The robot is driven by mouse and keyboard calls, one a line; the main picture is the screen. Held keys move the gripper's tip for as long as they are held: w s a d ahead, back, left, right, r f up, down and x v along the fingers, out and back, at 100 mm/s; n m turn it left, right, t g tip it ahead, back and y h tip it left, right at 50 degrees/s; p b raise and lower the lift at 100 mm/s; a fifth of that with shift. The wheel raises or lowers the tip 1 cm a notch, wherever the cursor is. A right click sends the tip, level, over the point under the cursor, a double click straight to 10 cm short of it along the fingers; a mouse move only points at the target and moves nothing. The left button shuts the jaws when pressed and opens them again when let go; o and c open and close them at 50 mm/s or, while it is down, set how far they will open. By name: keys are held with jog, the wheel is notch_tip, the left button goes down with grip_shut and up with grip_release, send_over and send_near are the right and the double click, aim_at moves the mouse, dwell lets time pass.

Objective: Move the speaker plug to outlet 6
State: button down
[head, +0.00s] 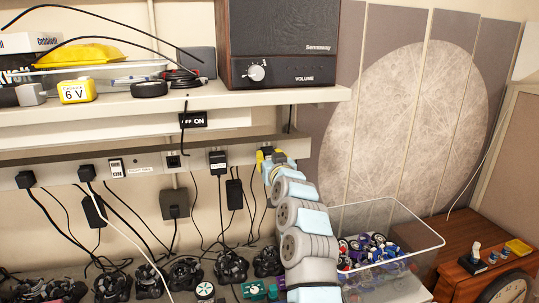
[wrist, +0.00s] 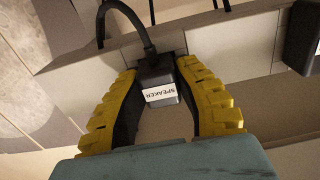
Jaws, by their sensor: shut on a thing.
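The speaker plug (wrist: 160,82) is a black block with a white label reading SPEAKER, seen upside down in the wrist view. My gripper (wrist: 157,68) has its two yellow fingers closed on the plug's sides. In the head view my gripper (head: 267,156) is at the right end of the grey power strip (head: 60,175), and my arm hides most of the plug. The plug is up against the strip's face; I cannot tell whether its prongs are in. A black cord rises from it in the wrist view. No outlet numbers are readable.
A labelled black plug (head: 217,160) sits left of my gripper, then an outlet (head: 173,161) with no large plug, a switch (head: 117,168) and more plugs (head: 87,173). Cords hang below. A shelf (head: 200,100) with the wooden speaker (head: 280,40) is above; a clear bin (head: 400,225) stands right.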

aim_at(270, 158)
jog(key=c, duration=1.7)
grip_release()
grip_shut()
jog(key=shift+s, duration=0.3)
jog(key=shift+b+v, duration=0.55)
jog(key=shift+v, duration=0.4)
jog(key=shift+b+v, duration=0.7)
jog(key=shift+v, duration=0.45)
jog(key=shift+s+d, duration=0.2)
jog(key=shift+s, duration=0.2)
